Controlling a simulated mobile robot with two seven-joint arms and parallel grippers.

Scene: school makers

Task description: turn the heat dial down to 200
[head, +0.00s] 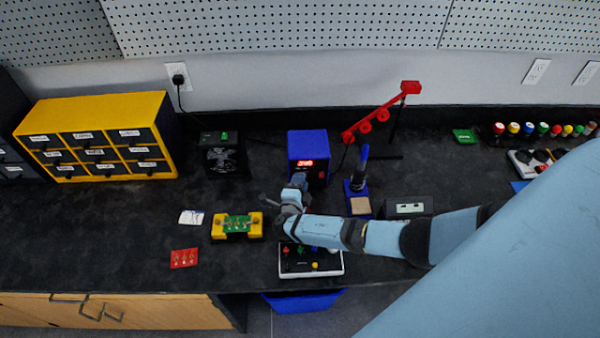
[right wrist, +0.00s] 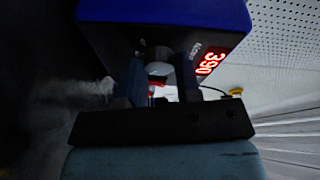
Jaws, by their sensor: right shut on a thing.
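The heat station is a blue box (head: 308,146) with a red lit display, standing at the back middle of the bench. In the right wrist view the blue box (right wrist: 165,14) fills the top, and its display (right wrist: 210,62) appears to read 390, seen tilted. The pale round dial (right wrist: 159,69) is on its dark front face. My right gripper (right wrist: 158,85) is at that face, with its two fingers on either side of the dial, shut on it. In the head view the right gripper (head: 297,184) covers the lower front of the box. My left gripper is not in view.
A soldering iron in its blue stand (head: 358,200) is close to the right of the box. A black fan unit (head: 222,155) stands to the left. A yellow holder with a green board (head: 237,225) and a white tray (head: 311,270) lie in front.

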